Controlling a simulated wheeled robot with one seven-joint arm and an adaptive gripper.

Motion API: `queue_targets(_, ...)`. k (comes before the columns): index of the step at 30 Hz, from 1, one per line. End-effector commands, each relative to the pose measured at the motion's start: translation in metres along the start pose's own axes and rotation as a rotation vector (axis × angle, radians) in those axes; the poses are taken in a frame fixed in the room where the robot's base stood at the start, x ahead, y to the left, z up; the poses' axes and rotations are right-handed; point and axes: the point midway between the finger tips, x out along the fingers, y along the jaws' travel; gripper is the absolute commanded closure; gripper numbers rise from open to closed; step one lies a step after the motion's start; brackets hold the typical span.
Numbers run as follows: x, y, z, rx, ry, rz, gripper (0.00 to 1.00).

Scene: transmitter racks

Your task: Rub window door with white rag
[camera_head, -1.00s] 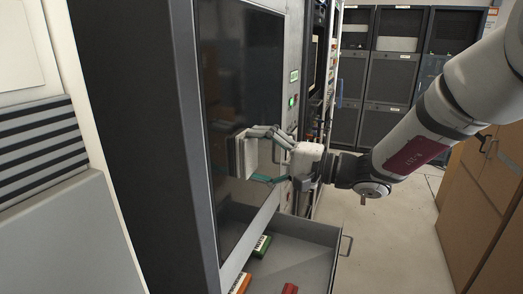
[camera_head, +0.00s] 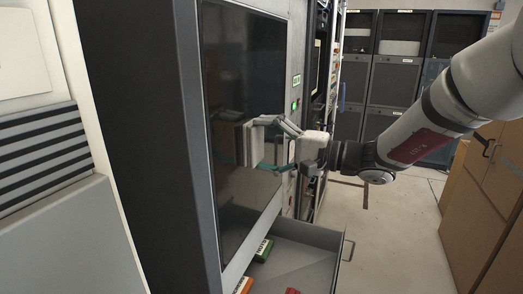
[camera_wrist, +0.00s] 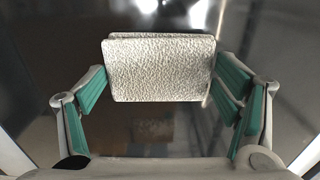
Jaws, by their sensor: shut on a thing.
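The window door (camera_head: 232,110) is a tall dark glass pane in a grey frame on the rack. My gripper (camera_head: 268,143) reaches in from the right, level with the middle of the pane. It is shut on the white rag (camera_wrist: 160,70), a thick, pale, textured folded block between the teal-padded fingers in the wrist view. In the head view the rag (camera_head: 249,144) is partly hidden by the fingers and is against or very close to the glass. A blurred reflection makes the exact contact hard to tell.
A lit green button (camera_head: 294,106) is right of the pane. Wooden cabinets (camera_head: 490,200) stand at right, with clear floor between.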

Motion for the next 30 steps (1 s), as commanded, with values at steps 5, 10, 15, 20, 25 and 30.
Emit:
queue_targets(5,-0.001,0.001,-0.013,-0.001,0.000,0.000,0.40)
queue_targets(10,-0.001,0.001,-0.016,0.000,0.000,0.000,0.40)
queue_targets(15,0.001,0.001,-0.029,-0.001,0.001,0.000,0.40)
queue_targets(20,0.002,0.002,-0.042,-0.001,0.000,0.000,0.40)
queue_targets(25,0.003,0.001,-0.050,0.000,0.000,0.000,0.40)
queue_targets(30,0.003,0.000,-0.055,-0.001,0.000,-0.001,0.40)
